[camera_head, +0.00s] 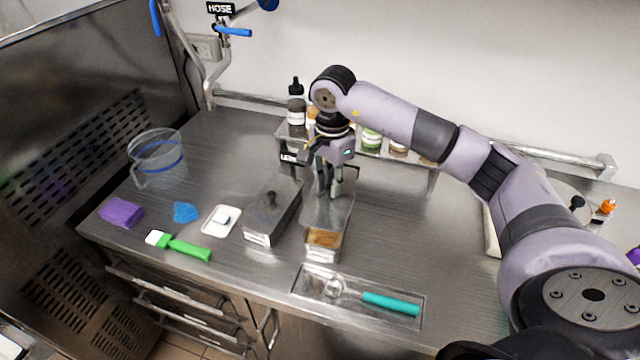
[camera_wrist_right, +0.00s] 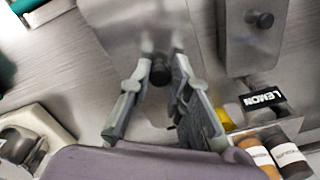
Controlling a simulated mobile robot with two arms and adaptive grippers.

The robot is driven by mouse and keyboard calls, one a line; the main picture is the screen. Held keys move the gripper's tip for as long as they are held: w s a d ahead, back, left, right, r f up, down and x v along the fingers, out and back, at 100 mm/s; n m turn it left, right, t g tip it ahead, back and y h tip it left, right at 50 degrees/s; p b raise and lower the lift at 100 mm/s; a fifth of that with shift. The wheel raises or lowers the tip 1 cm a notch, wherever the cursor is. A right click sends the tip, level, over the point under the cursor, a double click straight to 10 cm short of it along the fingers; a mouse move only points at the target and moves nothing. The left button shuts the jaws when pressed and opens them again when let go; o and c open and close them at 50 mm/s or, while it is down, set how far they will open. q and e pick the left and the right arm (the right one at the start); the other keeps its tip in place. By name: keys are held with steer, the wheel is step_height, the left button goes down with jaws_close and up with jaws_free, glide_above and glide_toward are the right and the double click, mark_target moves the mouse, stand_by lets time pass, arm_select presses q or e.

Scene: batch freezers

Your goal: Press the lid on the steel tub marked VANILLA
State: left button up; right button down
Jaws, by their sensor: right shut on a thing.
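My right gripper (camera_head: 329,192) is shut on the black knob of a steel lid (camera_head: 341,210). The knob (camera_wrist_right: 160,73) shows between the fingers in the right wrist view. The lid is over the back part of a steel tub (camera_head: 320,256); amber-brown contents show at the tub's open front end. I cannot tell whether the lid touches the rim. The label on this tub's front is too small to read. A second steel tub (camera_head: 262,228) stands just left, covered by a lid with a black knob (camera_head: 271,198); its label is also unreadable. My left gripper is not in view.
Behind the gripper, a shelf (camera_head: 410,158) holds several bottles; a LEMON sign (camera_wrist_right: 263,98) stands there. A teal-handled scoop (camera_head: 390,303) lies in front.

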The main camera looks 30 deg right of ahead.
mark_target(330, 200)
steer(key=shift+w+a+f, duration=0.15)
steer(key=shift+w+f, duration=0.05)
steer(key=shift+f, duration=0.1)
steer(key=shift+w+f, duration=0.1)
steer(key=shift+f, duration=0.1)
steer(key=shift+d+f, duration=0.6)
steer(key=shift+d, duration=0.15)
steer(key=shift+w+f+b, duration=0.1)
steer(key=shift+f+b, duration=0.55)
steer(key=shift+f, duration=0.05)
steer(key=shift+a+f, duration=0.15)
steer(key=shift+f, duration=0.2)
step_height(330, 200, down, 2)
steer(key=shift+a+f+b, duration=0.1)
steer(key=shift+f+b, duration=0.1)
steer(key=shift+b, duration=0.9)
steer(key=shift+f, duration=0.25)
steer(key=shift+f+b, duration=0.15)
steer(key=shift+b, duration=0.15)
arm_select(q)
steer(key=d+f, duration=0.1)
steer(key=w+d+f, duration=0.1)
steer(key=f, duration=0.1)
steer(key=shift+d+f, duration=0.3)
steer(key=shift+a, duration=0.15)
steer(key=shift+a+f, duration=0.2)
